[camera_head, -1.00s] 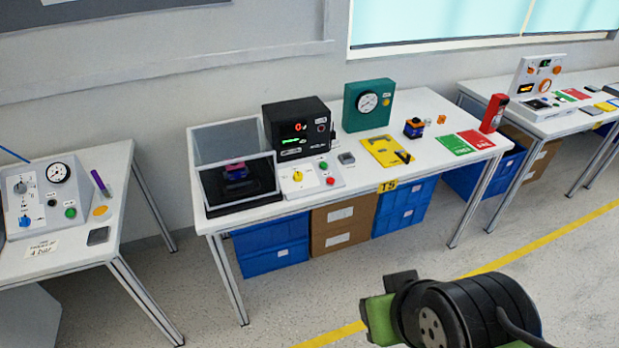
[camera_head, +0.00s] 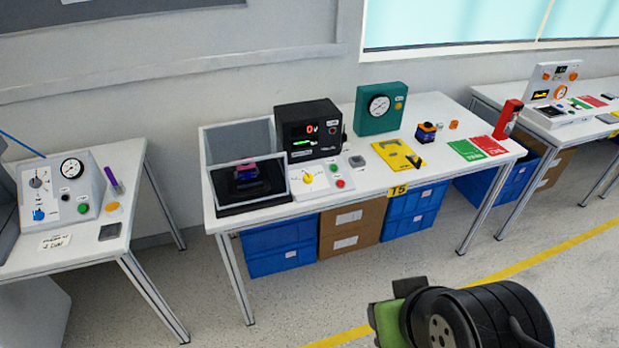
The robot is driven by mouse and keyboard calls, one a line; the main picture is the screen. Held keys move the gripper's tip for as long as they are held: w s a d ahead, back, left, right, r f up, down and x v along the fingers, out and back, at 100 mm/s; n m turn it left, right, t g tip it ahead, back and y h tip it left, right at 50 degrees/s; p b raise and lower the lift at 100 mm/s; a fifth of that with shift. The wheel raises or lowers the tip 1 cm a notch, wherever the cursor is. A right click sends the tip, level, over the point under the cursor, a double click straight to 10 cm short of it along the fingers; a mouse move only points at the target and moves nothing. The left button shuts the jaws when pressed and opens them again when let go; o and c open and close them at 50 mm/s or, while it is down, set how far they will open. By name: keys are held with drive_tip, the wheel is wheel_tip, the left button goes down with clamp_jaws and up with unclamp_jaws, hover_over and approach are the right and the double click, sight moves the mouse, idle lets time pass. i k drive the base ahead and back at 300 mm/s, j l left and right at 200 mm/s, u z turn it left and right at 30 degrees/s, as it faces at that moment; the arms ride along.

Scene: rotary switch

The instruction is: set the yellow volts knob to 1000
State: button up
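The yellow knob (camera_head: 308,177) sits on a small white control panel (camera_head: 322,186) on the middle table. Its scale marks are too small to read. A green button and a red button are on the same panel to its right. Behind it stands a black meter box (camera_head: 308,129) with a red display that seems to read 0 V and a green lit line. Part of my arm shows at the bottom right, well in front of the table and apart from the knob. My gripper's fingers are not in view.
A clear-walled box (camera_head: 246,170) stands left of the panel. A green gauge box (camera_head: 381,108), a yellow plate (camera_head: 398,154), a red extinguisher-like bottle (camera_head: 507,119) and cards lie right. Side tables flank the middle one.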

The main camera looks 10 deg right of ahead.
sight(308, 178)
drive_tip(key=i+l+u, duration=0.25)
drive_tip(key=u, duration=0.3)
drive_tip(key=i+l+u, duration=0.2)
drive_tip(key=l+u, duration=0.15)
drive_tip(key=u, duration=0.15)
drive_tip(key=i+l+u, duration=0.1)
drive_tip(key=l+u, duration=0.25)
drive_tip(key=u, duration=0.2)
drive_tip(key=l+u, duration=0.9)
drive_tip(key=u, duration=0.15)
drive_tip(key=k+l+u, duration=0.1)
drive_tip(key=l+u, duration=0.3)
drive_tip(key=u, duration=0.15)
drive_tip(key=k+l+u, duration=0.2)
drive_tip(key=l+u, duration=0.15)
drive_tip(key=u, duration=0.15)
drive_tip(key=k+l+u, duration=0.25)
drive_tip(key=u, duration=0.3)
